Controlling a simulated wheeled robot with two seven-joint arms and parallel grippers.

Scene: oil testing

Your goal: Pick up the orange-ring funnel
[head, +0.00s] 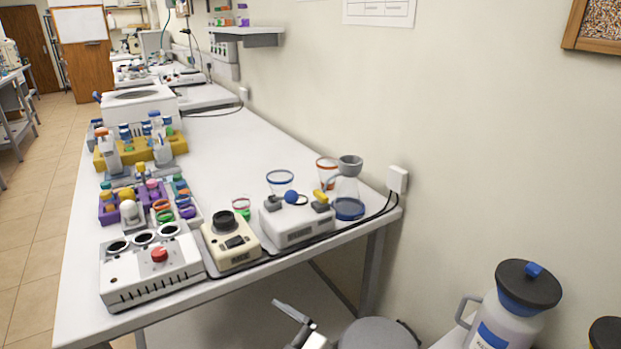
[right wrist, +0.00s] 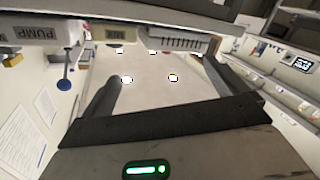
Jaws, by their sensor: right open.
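The orange-ring funnel (head: 326,163) is clear with an orange rim and stands upright at the back right of the bench, behind the white pump unit (head: 297,221). Its lower part is partly hidden by a yellow-and-grey part and the pump unit. A similar blue-ring funnel (head: 280,177) stands to its left. My right gripper (head: 300,318) shows at the bottom of the head view, in front of the bench and well apart from the funnel. In the right wrist view this gripper (right wrist: 170,85) is open and empty. My left gripper is out of view.
A cream mixer (head: 230,242) and a white block with a red knob (head: 150,267) line the front edge. A large container (head: 507,310) stands lower right. The bench middle is clear.

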